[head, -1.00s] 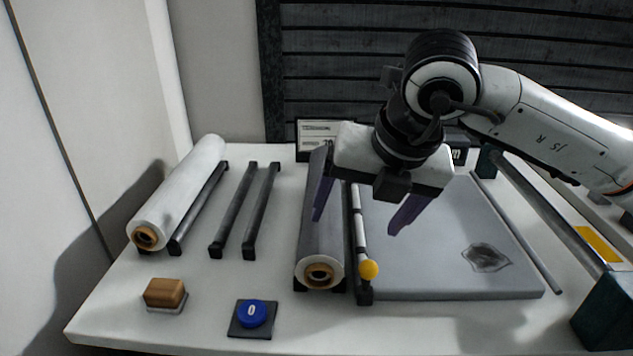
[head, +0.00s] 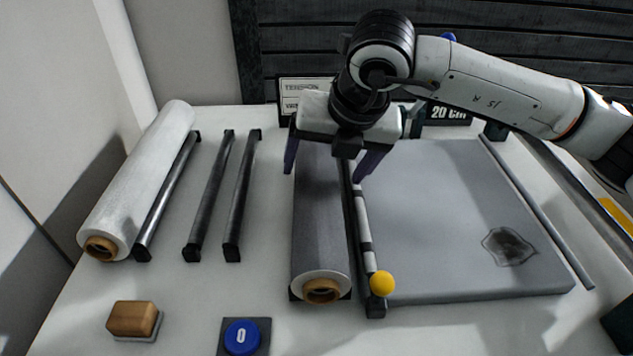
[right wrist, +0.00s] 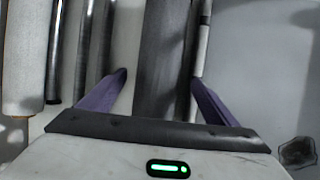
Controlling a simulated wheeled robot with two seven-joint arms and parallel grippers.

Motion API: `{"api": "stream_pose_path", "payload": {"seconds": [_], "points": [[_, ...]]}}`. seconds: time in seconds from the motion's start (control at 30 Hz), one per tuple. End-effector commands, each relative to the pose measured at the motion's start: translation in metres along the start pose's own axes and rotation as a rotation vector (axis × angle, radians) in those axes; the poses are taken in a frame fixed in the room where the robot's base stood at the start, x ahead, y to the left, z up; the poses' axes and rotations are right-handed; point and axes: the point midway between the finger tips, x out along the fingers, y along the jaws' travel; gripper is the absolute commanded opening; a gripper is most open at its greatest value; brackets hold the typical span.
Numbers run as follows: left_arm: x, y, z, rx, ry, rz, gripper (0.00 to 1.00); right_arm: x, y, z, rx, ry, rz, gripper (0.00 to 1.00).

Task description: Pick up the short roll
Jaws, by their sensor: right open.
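A grey roll (head: 321,225) with a brown core lies lengthwise in the middle of the table. A white roll (head: 138,182) with a brown core lies at the left. The grey roll's far end is hidden by my right gripper, so I cannot tell for sure which roll is shorter. My right gripper (head: 322,177) is open and empty above the far part of the grey roll, one purple finger towards each side. In the right wrist view the grey roll (right wrist: 160,50) runs between the open fingers. My left gripper is out of view.
A banded rod with a yellow ball end (head: 382,284) lies close along the grey roll's right side, beside a grey board (head: 440,220) with a dark patch. Dark bars (head: 209,195) lie to the left. A wooden block (head: 133,318) and blue button (head: 242,336) are in front.

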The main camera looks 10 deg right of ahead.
Motion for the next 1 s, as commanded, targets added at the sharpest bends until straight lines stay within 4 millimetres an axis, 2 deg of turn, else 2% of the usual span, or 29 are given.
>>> {"api": "stream_pose_path", "payload": {"seconds": [0.2,0.5,0.57,0.83,0.87,1.0], "points": [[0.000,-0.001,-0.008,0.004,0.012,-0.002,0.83,0.031,0.003,0.001,0.001,0.004,-0.002,0.83],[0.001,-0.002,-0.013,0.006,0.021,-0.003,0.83,0.037,0.003,0.001,0.000,0.001,0.000,0.83],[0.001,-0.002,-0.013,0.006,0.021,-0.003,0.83,0.037,0.003,0.001,0.000,0.001,0.000,0.75],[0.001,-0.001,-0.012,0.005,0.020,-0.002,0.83,0.036,0.003,0.001,0.000,0.001,0.000,0.29],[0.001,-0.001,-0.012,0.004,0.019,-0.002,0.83,0.036,0.003,0.001,0.000,0.001,0.000,0.25],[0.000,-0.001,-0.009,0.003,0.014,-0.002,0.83,0.035,0.003,0.002,0.000,-0.002,0.002,0.25]]}}
